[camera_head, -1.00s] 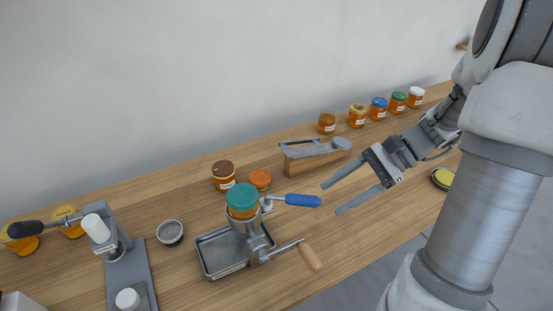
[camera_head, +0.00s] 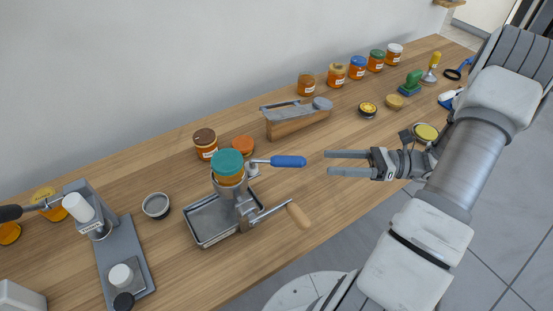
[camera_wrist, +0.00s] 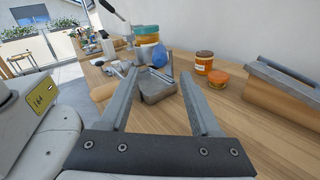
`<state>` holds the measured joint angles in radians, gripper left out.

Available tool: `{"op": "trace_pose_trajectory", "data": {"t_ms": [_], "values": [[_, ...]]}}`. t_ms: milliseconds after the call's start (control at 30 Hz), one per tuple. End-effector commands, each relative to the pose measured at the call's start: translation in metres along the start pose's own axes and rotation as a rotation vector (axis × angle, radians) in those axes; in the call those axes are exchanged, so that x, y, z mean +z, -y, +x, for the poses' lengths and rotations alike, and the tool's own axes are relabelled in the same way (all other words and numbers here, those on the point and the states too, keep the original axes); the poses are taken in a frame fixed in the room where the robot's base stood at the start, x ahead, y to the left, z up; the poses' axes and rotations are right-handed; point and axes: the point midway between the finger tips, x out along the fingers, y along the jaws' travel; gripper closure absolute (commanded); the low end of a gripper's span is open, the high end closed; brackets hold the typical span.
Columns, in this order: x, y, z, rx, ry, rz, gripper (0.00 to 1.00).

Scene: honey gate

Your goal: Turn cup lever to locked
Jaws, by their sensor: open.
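The cup lever is a blue-handled lever (camera_head: 288,161) on the metal device that holds a teal-lidded jar (camera_head: 228,165). In the head view it sticks out to the right from a grey cup holder above a metal tray (camera_head: 207,224). A wooden-handled crank (camera_head: 298,215) is below it. My gripper (camera_head: 328,162) is open and empty, to the right of the blue handle, its fingers pointing at it with a gap between. In the wrist view the blue handle (camera_wrist: 159,56) shows end-on between the fingers of my gripper (camera_wrist: 167,62), beyond their tips.
An orange-lidded jar (camera_head: 243,146) and a brown-lidded jar (camera_head: 205,143) stand behind the device. A wooden block with a metal top (camera_head: 298,124) is at the back. A press (camera_head: 117,245) stands at left. Bare table lies in front of the crank.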

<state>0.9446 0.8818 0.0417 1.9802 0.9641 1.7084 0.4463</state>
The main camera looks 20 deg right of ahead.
Motion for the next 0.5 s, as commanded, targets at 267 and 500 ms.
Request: {"op": "trace_pose_trajectory", "data": {"t_ms": [267,500], "values": [[0.001,-0.001,0.063,0.006,0.0,0.0,0.36],[0.0,-0.001,0.112,0.005,-0.002,-0.001,0.36]]}}
